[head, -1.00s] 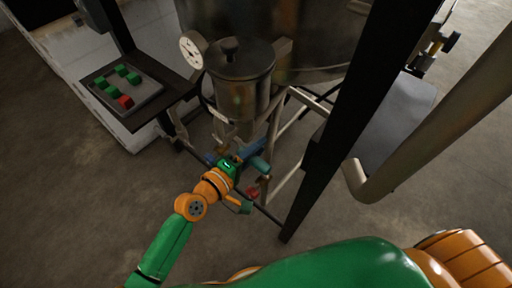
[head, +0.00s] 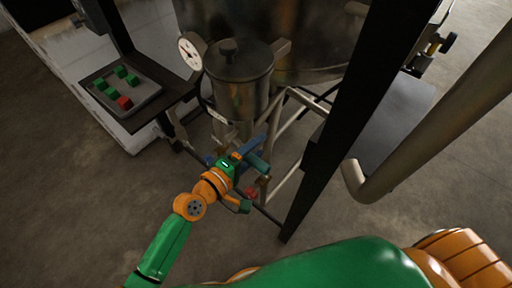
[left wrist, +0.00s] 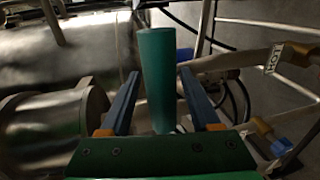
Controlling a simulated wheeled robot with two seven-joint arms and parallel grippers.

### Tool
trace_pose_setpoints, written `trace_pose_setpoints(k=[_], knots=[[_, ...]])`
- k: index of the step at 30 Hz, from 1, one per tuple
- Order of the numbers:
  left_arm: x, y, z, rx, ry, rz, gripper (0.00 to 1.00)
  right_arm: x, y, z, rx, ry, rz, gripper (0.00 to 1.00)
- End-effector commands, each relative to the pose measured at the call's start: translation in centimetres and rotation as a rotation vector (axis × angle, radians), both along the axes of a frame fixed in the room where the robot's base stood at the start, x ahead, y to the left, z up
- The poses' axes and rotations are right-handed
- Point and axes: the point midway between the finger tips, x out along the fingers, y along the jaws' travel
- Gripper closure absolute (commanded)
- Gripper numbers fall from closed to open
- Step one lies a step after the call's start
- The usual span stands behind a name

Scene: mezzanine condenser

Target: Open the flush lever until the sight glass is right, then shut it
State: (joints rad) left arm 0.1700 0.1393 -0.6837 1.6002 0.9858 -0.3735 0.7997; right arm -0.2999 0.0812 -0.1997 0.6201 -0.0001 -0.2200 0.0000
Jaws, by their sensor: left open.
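A teal cylindrical bar, seemingly the flush lever handle (left wrist: 157,75), stands upright between the two blue fingers of my left gripper (left wrist: 160,90) in the left wrist view. The fingers are open, one on each side, with a gap visible on the left; contact on the right is unclear. In the head view my left gripper (head: 250,148) is at the pipework below the small lidded metal pot (head: 240,85), and the teal handle (head: 259,162) shows beside it. I cannot make out the sight glass or its level. My right gripper is not in view.
A round white gauge (head: 190,52) is left of the pot. A tray (head: 145,97) with several green blocks and a red one is on a dark shelf. A black post (head: 340,120) and pale pipe frame stand to the right. A red part (head: 251,192) sits low near the gripper.

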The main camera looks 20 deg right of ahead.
Motion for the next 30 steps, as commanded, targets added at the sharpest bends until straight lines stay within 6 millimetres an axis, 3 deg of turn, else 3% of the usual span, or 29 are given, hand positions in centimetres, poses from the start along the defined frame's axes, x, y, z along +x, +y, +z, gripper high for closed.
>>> trace_pose_setpoints(k=[13,30], knots=[[-3.9,5.4,1.3,0.001,-0.001,0.000,0.37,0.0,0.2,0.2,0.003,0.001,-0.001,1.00],[-4.1,5.6,1.4,0.000,0.000,0.000,0.37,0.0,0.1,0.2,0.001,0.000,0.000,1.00]])
